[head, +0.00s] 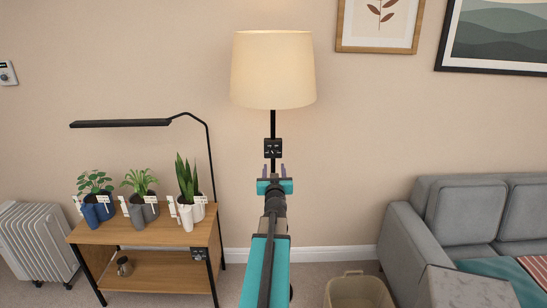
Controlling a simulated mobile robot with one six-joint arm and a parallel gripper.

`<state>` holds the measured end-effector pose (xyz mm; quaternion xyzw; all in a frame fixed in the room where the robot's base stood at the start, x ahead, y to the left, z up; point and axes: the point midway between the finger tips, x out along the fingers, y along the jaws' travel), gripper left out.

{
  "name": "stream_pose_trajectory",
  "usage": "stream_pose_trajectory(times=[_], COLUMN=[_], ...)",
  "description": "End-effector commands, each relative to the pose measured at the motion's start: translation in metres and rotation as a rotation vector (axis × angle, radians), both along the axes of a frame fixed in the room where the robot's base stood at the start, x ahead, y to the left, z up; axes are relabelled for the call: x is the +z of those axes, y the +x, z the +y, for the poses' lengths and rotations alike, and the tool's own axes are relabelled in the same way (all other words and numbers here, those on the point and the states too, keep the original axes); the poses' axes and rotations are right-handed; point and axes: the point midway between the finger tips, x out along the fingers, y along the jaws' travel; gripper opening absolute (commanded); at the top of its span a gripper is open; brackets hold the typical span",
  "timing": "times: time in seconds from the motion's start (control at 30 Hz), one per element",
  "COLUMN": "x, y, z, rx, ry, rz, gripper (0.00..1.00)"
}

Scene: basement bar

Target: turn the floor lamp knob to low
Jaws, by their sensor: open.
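The floor lamp has a cream drum shade (273,70) on a thin black pole (273,123) near the wall. The shade looks pale and slightly warm. A small black control box (273,148) with tiny light marks sits on the pole below the shade. The knob and its setting are too small to make out. My gripper (274,168) is in line with the pole, just below the box in the picture. Its two fingers stand apart with nothing between them. I cannot tell how far it is from the box. My arm hides the lower pole.
Left stands a wooden shelf (143,236) with several potted plants and a black desk-style lamp (120,123). A white radiator (37,242) is at far left. Right are a grey sofa (408,235) and a woven basket (358,291). The wall around the lamp pole is clear.

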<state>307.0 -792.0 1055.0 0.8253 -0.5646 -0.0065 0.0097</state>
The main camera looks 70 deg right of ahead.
Motion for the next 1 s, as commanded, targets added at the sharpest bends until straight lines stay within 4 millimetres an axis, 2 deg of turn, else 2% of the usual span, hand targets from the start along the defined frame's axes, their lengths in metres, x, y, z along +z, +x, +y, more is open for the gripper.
stream_pose_trajectory(times=[1.0], x=[0.0], y=[0.031], z=[-0.078], rx=[0.001], ry=[0.0], rz=[0.0], gripper=[0.45])
